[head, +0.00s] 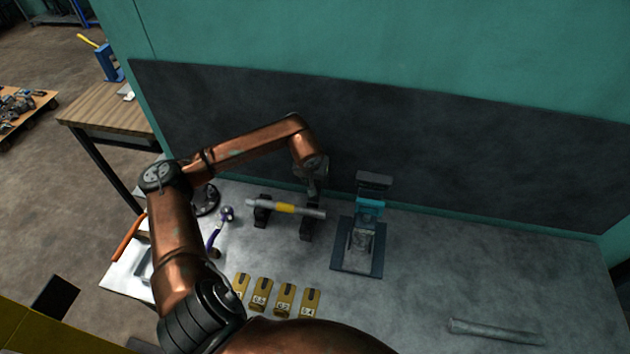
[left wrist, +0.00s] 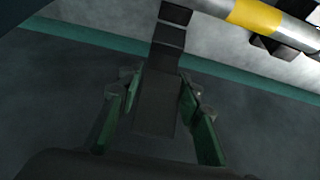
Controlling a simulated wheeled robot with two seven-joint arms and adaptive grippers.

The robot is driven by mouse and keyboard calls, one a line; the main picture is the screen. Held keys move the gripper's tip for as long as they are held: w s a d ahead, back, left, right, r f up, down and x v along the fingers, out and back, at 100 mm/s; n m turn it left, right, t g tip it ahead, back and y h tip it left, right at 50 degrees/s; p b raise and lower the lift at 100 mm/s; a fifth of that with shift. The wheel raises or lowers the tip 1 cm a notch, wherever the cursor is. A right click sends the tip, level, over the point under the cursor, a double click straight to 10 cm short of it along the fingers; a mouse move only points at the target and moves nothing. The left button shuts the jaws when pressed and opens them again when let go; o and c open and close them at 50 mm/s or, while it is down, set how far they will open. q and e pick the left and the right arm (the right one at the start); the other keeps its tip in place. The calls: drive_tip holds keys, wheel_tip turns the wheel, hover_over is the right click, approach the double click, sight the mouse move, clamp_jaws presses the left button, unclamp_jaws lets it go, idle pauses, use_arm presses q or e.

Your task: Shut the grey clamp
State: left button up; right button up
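A metal bar with a yellow band (head: 285,208) lies across two dark grey clamp stands on the table. The right-hand dark grey clamp (head: 307,228) has my left gripper (head: 312,188) just above and behind it, toward the wall. In the left wrist view, a dark raised flap (left wrist: 168,45), seemingly this clamp's upper part, runs down between the spread green fingers of my left gripper (left wrist: 155,95). A gap shows on each side of the flap. The bar (left wrist: 258,15) crosses the top right there. My right gripper is out of view.
A fixture with a teal part (head: 369,207) on a dark plate (head: 357,268) stands right of the clamps. Several numbered yellow blocks (head: 284,299) lie in front. A grey rod (head: 495,331) lies at front right. The wall is close behind. The table's right middle is clear.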

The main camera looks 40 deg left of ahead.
use_arm(q)
clamp_jaws()
drive_tip(key=shift+o, duration=0.7)
unclamp_jaws()
drive_tip(key=shift+s, duration=0.1)
drive_tip(key=shift+s+d+f, duration=0.2)
drive_tip(key=shift+s+d, duration=0.4)
drive_tip(key=shift+s, duration=0.45)
drive_tip(key=shift+s+d+f, duration=0.2)
drive_tip(key=shift+s+d, duration=0.4)
drive_tip(key=shift+s, duration=0.5)
drive_tip(key=shift+s+d+f, duration=0.2)
drive_tip(key=shift+s+d, duration=0.4)
drive_tip(key=shift+s, duration=0.45)
drive_tip(key=shift+o, duration=0.2)
drive_tip(key=o, duration=0.5)
drive_tip(key=shift+r, duration=0.1)
drive_tip(key=v, duration=1.1)
drive_tip(key=shift+s+r, duration=0.25)
drive_tip(key=shift+r, duration=0.1)
